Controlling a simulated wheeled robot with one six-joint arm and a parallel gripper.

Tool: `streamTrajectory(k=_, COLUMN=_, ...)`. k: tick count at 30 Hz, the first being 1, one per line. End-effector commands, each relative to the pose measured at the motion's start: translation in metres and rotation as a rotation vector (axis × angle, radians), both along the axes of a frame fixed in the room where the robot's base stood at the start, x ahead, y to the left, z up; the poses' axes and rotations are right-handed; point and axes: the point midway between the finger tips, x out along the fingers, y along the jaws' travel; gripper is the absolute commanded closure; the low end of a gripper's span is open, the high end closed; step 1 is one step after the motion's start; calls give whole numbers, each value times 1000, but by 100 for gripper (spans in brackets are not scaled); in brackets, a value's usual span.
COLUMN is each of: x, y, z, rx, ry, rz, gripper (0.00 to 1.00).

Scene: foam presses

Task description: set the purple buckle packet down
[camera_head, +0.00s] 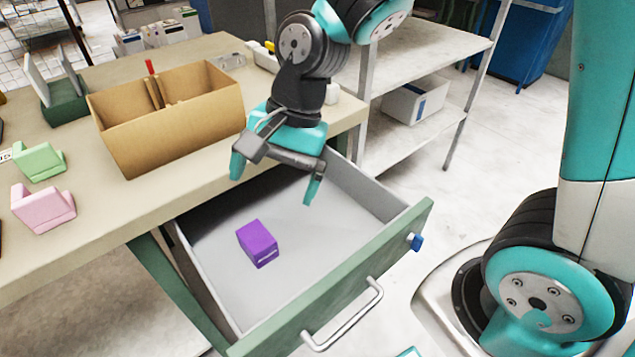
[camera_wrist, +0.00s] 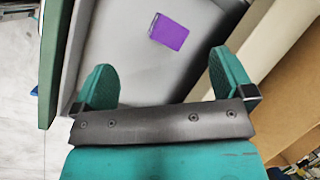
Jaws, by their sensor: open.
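The purple buckle packet (camera_head: 258,243) lies on the floor of the open drawer (camera_head: 300,215), toward the drawer's front left part. My gripper (camera_head: 274,182) is above the back part of the drawer, open and empty, with its teal fingers apart. The packet is clear of the fingers. In the wrist view the packet (camera_wrist: 169,31) shows beyond the fingertips, flat on the grey drawer floor, and my gripper (camera_wrist: 167,85) has nothing between its fingers.
The drawer's green front (camera_head: 335,285) has a metal handle (camera_head: 343,315) and a blue knob (camera_head: 416,242). On the tabletop stand a cardboard box (camera_head: 170,115), a green holder (camera_head: 38,161) and a pink one (camera_head: 43,207). A metal shelf (camera_head: 420,130) stands behind the table.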

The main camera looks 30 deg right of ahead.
Motion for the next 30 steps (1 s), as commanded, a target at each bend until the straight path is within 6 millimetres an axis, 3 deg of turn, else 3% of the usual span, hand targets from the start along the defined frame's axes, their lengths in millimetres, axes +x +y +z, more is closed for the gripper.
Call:
streamTrajectory(k=1, x=-16, y=-2, z=18, rx=8, ry=-82, rz=161, gripper=0)
streamTrajectory(k=6, x=-68, y=-13, z=53, rx=18, ry=-320, rz=713, gripper=0)
streamTrajectory(k=12, x=-103, y=-21, z=68, rx=17, ry=-479, rz=1098, gripper=0)
streamTrajectory(k=17, x=-111, y=-25, z=69, rx=17, ry=-509, rz=1184, gripper=0)
streamTrajectory(k=30, x=-110, y=-24, z=69, rx=17, ry=-509, rz=1182, gripper=0)
